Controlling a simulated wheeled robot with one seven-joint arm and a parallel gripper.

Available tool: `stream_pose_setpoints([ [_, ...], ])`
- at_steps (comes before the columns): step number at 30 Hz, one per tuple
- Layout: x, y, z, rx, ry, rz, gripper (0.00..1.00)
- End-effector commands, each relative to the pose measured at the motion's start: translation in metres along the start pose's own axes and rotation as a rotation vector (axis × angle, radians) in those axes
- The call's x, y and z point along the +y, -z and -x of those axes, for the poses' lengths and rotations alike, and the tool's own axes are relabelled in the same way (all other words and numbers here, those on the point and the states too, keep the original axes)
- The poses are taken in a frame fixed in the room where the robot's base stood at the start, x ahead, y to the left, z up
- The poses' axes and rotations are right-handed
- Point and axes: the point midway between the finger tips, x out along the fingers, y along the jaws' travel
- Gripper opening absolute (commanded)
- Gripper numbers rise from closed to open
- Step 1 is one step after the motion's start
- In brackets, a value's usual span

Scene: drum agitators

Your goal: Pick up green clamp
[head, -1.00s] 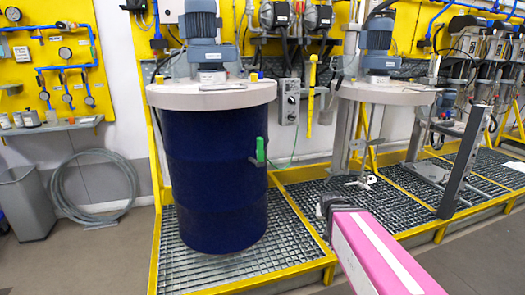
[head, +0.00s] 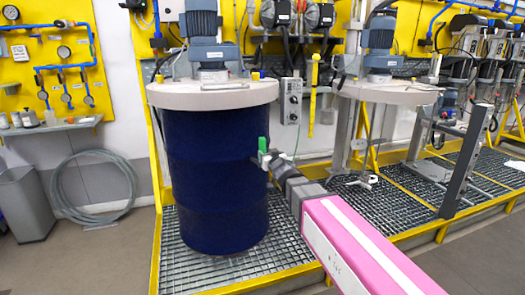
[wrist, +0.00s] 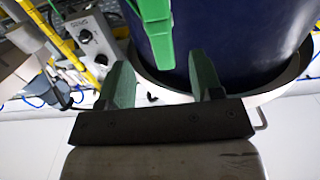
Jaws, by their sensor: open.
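The green clamp (head: 263,144) is at the right side of the dark blue drum (head: 213,185), below the drum's pale lid. It also shows in the wrist view as a bright green piece (wrist: 156,35) at the top, against the drum. My gripper (head: 267,159) is close to the clamp, and its tips partly cover the clamp's lower part in the head view. In the wrist view my gripper (wrist: 160,63) is open, with its two dark green fingers apart. The clamp's lower end lies just beyond and roughly between the fingertips. Nothing is held.
A pale round lid (head: 212,95) with a motor on top covers the drum. The drum stands on a metal grating (head: 180,268) with a yellow frame. A grey control box (head: 291,100) is behind, to the right. A second agitator lid (head: 388,92) stands further right.

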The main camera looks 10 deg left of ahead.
Motion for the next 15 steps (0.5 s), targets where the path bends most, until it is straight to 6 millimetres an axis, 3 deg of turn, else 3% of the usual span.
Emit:
stream_pose_setpoints([
  [3,0.0,0.0,-0.02,-0.001,-0.001,0.0,0.6],
  [10,0.0,0.001,-0.033,-0.001,-0.001,0.0,0.6],
  [15,-0.001,0.004,-0.058,0.0,-0.001,0.001,0.6],
])
